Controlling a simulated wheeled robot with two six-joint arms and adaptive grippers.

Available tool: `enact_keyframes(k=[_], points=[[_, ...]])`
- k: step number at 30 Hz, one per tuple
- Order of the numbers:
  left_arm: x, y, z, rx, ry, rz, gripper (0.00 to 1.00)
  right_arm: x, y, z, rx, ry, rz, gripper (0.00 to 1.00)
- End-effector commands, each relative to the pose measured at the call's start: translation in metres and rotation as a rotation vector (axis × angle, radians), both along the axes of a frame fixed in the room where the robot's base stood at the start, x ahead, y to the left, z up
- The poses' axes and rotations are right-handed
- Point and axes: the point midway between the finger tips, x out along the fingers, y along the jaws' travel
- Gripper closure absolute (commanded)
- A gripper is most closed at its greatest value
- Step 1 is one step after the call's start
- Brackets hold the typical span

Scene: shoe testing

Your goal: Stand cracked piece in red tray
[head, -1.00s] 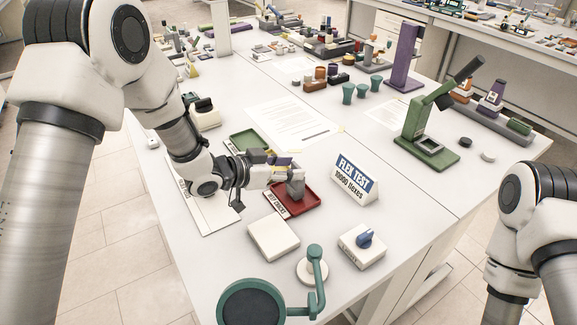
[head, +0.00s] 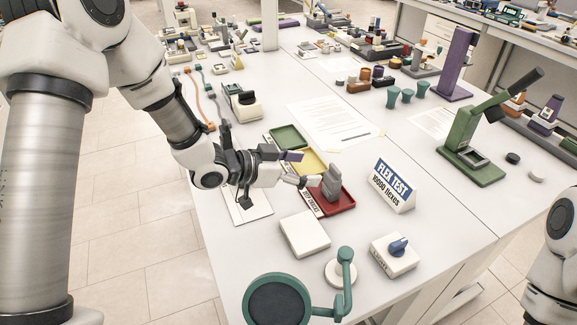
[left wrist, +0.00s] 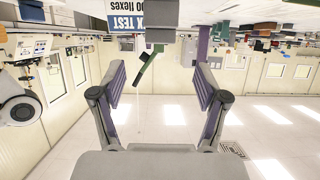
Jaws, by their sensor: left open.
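The grey piece (head: 331,183) stands upright in the red tray (head: 346,206), apparently resting on the tray floor. Any crack in it is too small to make out. My left gripper (head: 301,169) is open, with its fingers just to the left of the piece and apart from it. In the left wrist view the spread fingers (left wrist: 160,72) hold nothing between them. A grey block at the top of that view (left wrist: 160,30) looks like the same piece, beyond the fingertips. My right gripper is out of view.
A yellow tray (head: 311,163) and a green tray (head: 287,138) lie behind the red one. The FLEX TEST sign (head: 392,186) stands to its right. A white pad (head: 304,234), a blue-knobbed box (head: 394,255) and a green magnifier (head: 278,302) are in front.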

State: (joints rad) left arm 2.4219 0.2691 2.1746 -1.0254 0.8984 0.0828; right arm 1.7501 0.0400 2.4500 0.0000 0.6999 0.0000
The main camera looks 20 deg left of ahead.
Motion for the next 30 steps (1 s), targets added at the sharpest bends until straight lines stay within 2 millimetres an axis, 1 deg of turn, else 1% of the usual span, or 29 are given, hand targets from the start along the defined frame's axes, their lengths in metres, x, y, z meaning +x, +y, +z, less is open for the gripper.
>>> enact_keyframes(k=[1,4,9,26,29,30], points=[[-0.008,0.01,0.007,-0.008,-0.001,0.006,0.26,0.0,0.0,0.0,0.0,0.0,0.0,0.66],[-0.022,0.023,0.014,-0.006,-0.003,0.005,0.26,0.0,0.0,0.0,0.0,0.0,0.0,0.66],[-0.034,0.034,0.02,-0.002,-0.001,0.001,0.26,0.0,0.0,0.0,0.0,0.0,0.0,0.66],[-0.035,0.035,0.021,0.001,-0.001,0.0,0.26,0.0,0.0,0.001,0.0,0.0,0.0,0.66],[-0.035,0.035,0.034,0.0,-0.001,0.0,0.26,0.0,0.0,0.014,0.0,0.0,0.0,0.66],[-0.035,0.035,0.044,0.0,-0.001,0.0,0.26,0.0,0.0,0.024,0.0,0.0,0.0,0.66]])
